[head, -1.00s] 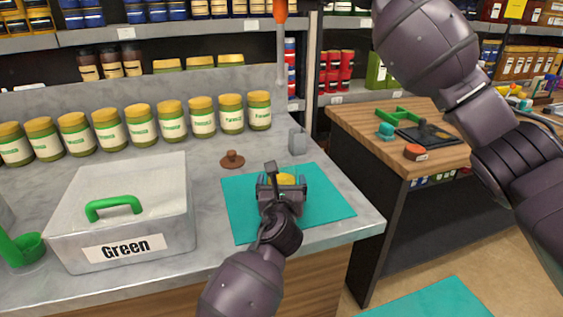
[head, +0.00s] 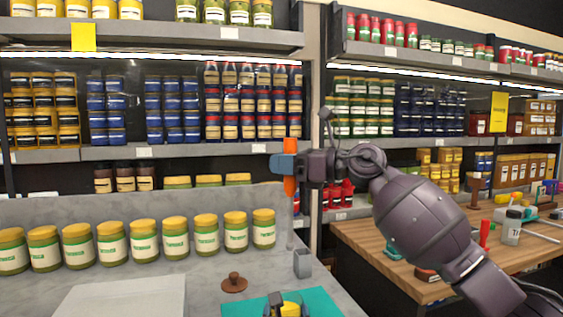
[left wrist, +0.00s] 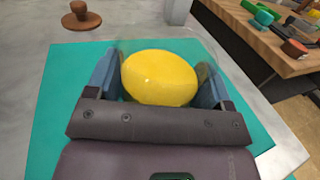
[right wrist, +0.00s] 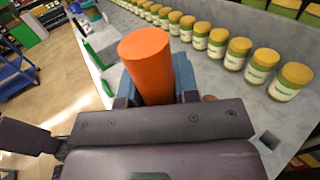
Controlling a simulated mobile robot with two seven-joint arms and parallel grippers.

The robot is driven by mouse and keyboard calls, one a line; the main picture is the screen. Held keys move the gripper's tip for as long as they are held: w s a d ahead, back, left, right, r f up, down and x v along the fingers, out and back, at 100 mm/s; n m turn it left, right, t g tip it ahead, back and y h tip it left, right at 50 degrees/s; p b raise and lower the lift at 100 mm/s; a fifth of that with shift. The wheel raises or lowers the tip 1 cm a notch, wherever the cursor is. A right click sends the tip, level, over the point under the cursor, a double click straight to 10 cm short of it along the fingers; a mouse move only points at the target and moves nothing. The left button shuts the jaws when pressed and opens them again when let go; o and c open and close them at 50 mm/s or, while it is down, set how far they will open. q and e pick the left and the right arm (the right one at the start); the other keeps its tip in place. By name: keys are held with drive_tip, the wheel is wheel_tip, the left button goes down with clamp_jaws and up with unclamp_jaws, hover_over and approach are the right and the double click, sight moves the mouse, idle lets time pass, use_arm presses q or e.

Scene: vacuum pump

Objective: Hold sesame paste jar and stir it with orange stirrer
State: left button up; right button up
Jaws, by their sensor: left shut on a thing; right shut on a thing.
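The sesame paste jar, its round yellow content (left wrist: 160,78) seen from above, sits between the fingers of my left gripper (left wrist: 158,88). In the head view, the jar (head: 291,309) and my left gripper (head: 290,306) are at the bottom edge, over the teal mat (head: 325,303). My right gripper (head: 288,166) is shut on the upright orange stirrer (head: 291,183), whose thin pale shaft points down. The orange handle also shows in the right wrist view (right wrist: 147,62). In the head view the shaft's lower end appears above the jar, apart from it.
A brown knobbed lid (head: 234,284) and a small grey container (head: 303,263) stand behind the mat. A row of green jars with yellow lids (head: 175,238) lines the counter's back. The white box (head: 125,298) is at left. A wooden table (head: 365,240) with tools is at right.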

wheel_tip(320, 180, down, 19)
drive_tip(key=s, duration=0.1)
drive_tip(key=shift+s+a+r, duration=0.2)
drive_tip(key=shift+s+a, duration=0.05)
drive_tip(key=shift+a, duration=0.1)
idle(0.9)
idle(0.8)
drive_tip(key=shift+a, duration=0.1)
drive_tip(key=shift+s+a, duration=0.2)
drive_tip(key=shift+a, duration=0.45)
drive_tip(key=shift+d, duration=0.1)
